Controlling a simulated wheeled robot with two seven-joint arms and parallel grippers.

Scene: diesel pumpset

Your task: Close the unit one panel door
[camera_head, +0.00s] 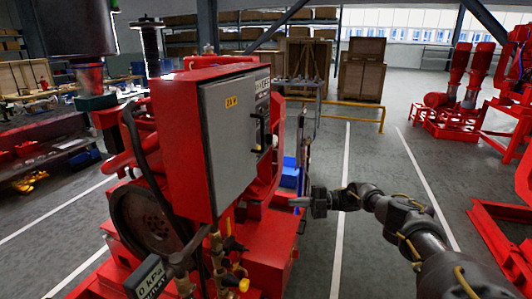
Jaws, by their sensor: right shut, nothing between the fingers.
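The red panel box (180,140) stands upright on the red pumpset in the middle of the head view. Its grey panel door (228,145) covers most of the front face, with a yellow label and a black handle (258,133) at the right edge. I cannot tell whether the door is fully flush with the box. My right gripper (297,202) is shut and empty. It is to the right of and lower than the door, pointing left, and appears apart from it. My left gripper is out of view.
The pumpset's red base (265,250) and a pressure display (150,278) are below the box. A blue item (290,175) is behind it. Wooden crates (362,72) and a yellow rail (350,103) stand at the back. Grey floor (380,150) is open to the right.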

